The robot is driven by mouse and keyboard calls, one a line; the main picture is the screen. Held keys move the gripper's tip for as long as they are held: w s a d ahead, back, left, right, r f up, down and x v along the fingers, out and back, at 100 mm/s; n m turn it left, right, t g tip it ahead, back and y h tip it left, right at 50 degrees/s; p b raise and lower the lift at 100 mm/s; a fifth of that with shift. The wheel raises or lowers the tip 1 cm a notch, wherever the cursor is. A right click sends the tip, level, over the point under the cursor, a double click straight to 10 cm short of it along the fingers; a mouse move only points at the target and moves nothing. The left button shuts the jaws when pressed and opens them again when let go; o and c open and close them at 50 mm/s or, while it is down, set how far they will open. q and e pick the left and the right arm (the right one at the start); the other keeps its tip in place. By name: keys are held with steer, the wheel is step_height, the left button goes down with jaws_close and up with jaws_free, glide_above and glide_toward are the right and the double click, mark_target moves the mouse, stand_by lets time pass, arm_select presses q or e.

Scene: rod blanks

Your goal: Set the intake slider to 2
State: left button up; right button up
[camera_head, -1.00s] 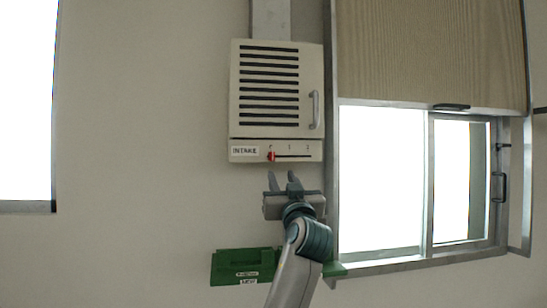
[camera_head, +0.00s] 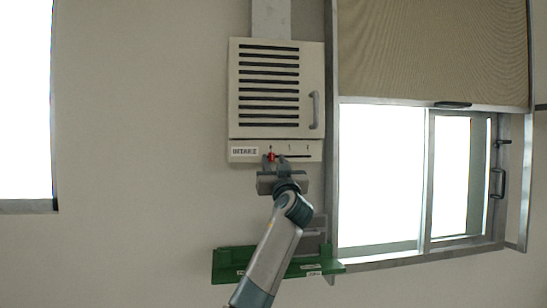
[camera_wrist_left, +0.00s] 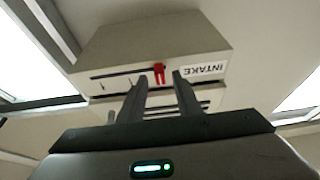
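The intake slider is a red knob (camera_head: 271,156) at the left end of a dark slot (camera_head: 294,156) on the lower strip of a cream wall unit (camera_head: 235,100). It sits under the leftmost of the scale marks; the digits are too small to read surely. The INTAKE label (camera_head: 244,151) is left of it. My left gripper (camera_head: 276,159) is raised to the strip, with its fingers apart on either side of the knob. In the left wrist view the red knob (camera_wrist_left: 159,72) shows between the two open fingers (camera_wrist_left: 161,80), with gaps visible. Contact cannot be told. My right gripper is out of view.
A vented door with a handle (camera_head: 315,110) is above the strip. A green shelf (camera_head: 232,262) is on the wall below, with a grey object (camera_head: 316,236) by it. A window frame (camera_head: 332,190) with a blind (camera_head: 430,50) stands close to the right.

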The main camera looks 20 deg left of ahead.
arm_select(q)
steer(key=shift+w+a+r, duration=0.2)
steer(key=shift+w+a, duration=0.05)
steer(key=shift+w, duration=0.2)
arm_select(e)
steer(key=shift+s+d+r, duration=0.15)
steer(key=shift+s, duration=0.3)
arm_select(q)
steer(key=shift+c, duration=0.3)
jaws_close()
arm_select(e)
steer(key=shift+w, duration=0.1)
